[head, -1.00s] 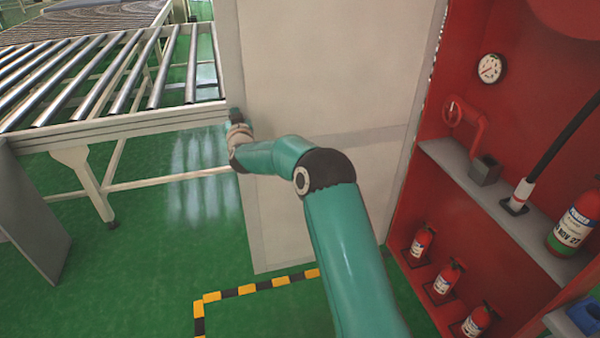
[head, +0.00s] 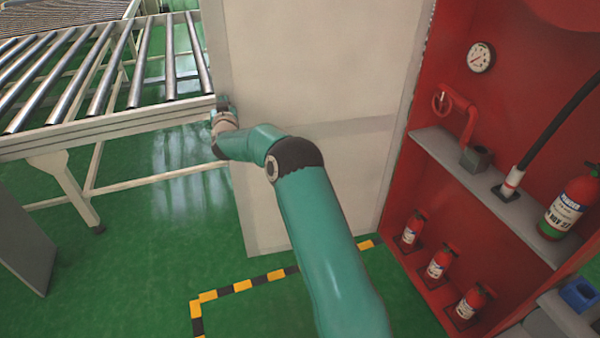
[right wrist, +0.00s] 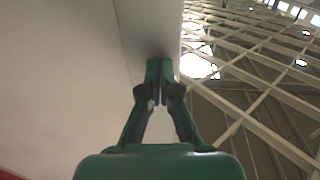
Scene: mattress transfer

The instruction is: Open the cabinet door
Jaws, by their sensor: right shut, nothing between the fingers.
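The cabinet door (head: 320,90) is a pale grey panel standing swung out from the red cabinet (head: 450,120), whose inside is in plain view. My right gripper (head: 222,104) is at the door's outer free edge, at the left of the panel. In the right wrist view the right gripper (right wrist: 160,72) is shut and empty, with its fingertips at the door's edge (right wrist: 150,25). I cannot tell whether they touch it. My left gripper is not in view.
A roller conveyor (head: 100,125) stands left, close to the door's free edge. A grey panel (head: 22,225) stands at lower left. The cabinet holds several fire extinguishers (head: 438,262), a gauge (head: 481,57) and a grey shelf (head: 480,190). Yellow-black floor tape (head: 243,286) runs below the door.

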